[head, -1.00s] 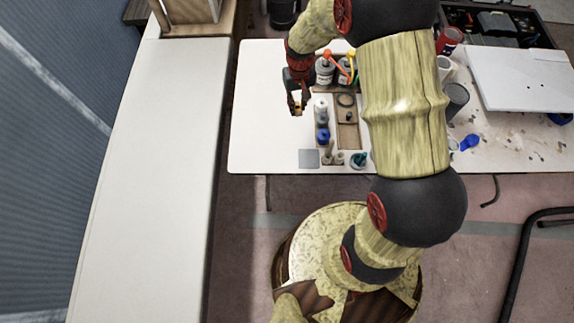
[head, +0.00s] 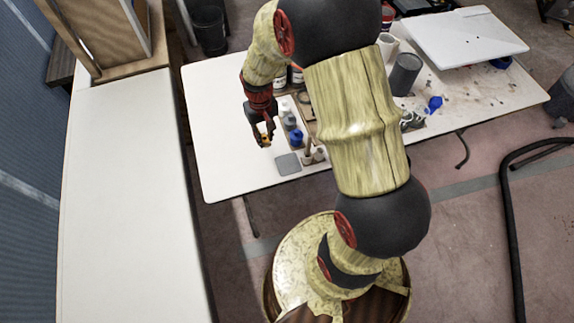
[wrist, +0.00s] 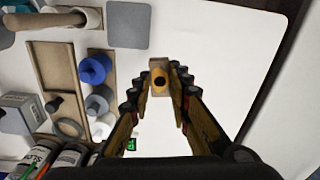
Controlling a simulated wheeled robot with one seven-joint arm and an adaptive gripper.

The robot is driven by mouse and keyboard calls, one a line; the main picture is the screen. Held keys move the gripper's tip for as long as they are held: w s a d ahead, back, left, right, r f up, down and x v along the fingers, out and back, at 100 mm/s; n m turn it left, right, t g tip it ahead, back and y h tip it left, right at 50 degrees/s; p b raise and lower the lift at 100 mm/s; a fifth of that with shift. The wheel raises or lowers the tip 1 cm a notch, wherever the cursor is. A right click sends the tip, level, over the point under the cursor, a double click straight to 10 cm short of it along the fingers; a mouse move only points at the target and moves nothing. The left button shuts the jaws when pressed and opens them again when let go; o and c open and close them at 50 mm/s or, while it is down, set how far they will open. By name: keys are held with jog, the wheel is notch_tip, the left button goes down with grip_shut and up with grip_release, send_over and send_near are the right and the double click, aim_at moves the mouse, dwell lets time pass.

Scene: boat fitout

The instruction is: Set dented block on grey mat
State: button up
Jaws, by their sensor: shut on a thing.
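The dented block (wrist: 159,64) is a small tan block with a dark round hollow in its face, held between my fingertips in the wrist view. My gripper (wrist: 158,84) is shut on it; in the head view my gripper (head: 265,143) is above the white table, left of and slightly beyond the grey mat. The grey mat (head: 288,165) is a small flat square near the table's front edge, bare. It also shows in the wrist view (wrist: 129,25) at the top, apart from the block.
A wooden tray (wrist: 54,80) and blue and grey capped bottles (wrist: 95,69) stand close beside the mat. Wooden-handled tools (head: 312,154) are just right of it. The white table (head: 225,130) is clear to the left of my gripper.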

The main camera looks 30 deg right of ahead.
jog(key=m+b, duration=0.1)
send_over(288, 164)
jog(key=f, duration=0.1)
jog(key=shift+m, duration=0.3)
notch_tip(288, 164, down, 10)
jog(key=b, duration=0.3)
jog(key=shift+r+b, duration=0.2)
jog(key=shift+b, duration=0.1)
jog(key=shift+f, duration=0.15)
jog(key=o, duration=0.8)
